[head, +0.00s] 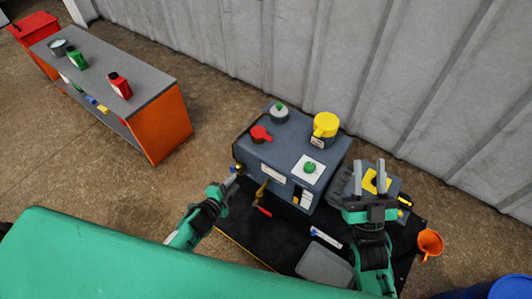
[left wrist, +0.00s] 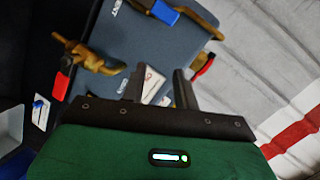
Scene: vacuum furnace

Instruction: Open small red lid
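The small red lid (head: 261,133) sits on top of the blue-grey furnace (head: 275,155), near its left edge, and looks shut. My left gripper (head: 230,181) is low beside the furnace's left front corner, below the lid and apart from it. In the left wrist view its two dark fingers (left wrist: 157,78) are spread, with no object clearly held. A red piece (left wrist: 204,66) shows just past the right finger; I cannot tell if it is the lid. My right gripper (head: 370,168) is open and empty to the right of the furnace.
An orange funnel (head: 430,243) stands right; a bench (head: 105,65) stands back left.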

